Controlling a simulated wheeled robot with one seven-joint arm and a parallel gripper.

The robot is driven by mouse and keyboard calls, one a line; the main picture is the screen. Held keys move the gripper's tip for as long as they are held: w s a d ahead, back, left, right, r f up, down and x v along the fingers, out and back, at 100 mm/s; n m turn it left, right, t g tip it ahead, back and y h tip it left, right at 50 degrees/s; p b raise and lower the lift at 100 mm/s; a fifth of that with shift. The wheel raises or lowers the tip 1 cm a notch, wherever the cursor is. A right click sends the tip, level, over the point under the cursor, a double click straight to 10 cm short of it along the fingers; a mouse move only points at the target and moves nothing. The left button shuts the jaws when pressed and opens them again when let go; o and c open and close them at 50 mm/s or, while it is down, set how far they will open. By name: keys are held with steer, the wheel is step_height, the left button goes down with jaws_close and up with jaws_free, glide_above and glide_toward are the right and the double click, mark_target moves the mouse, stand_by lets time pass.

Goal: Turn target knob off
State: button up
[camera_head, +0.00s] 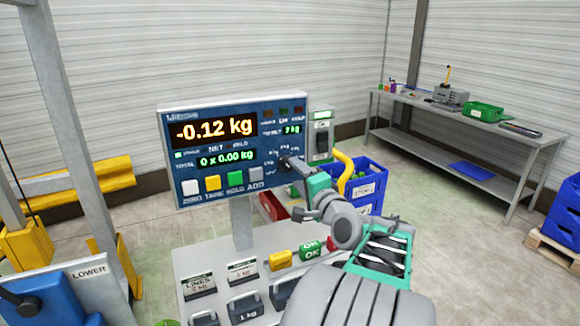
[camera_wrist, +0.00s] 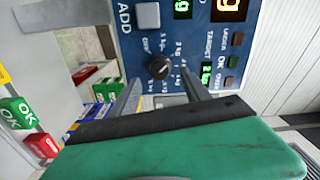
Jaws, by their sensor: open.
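The dark round target knob (camera_wrist: 159,66) sits on the blue scale panel (camera_wrist: 205,50), with small kg markings around it. A light pointer mark shows on its face; its exact setting is too small to read. The panel (camera_head: 185,160) reads -0.12 kg, with a small 2 kg target readout. In the wrist view my gripper (camera_wrist: 160,77) is open, one finger on each side below the knob. I cannot tell whether they touch it.
A switch box (camera_head: 321,135) is beside the panel's right edge. White, yellow, green and grey buttons (camera_head: 213,183) line its bottom. Blue crates (camera_head: 368,188) stand behind my arm.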

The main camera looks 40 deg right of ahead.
mark_target(290, 167)
steer(key=p+x, duration=0.1)
steer(key=x, duration=0.4)
steer(key=shift+c, duration=0.4)
jaws_close()
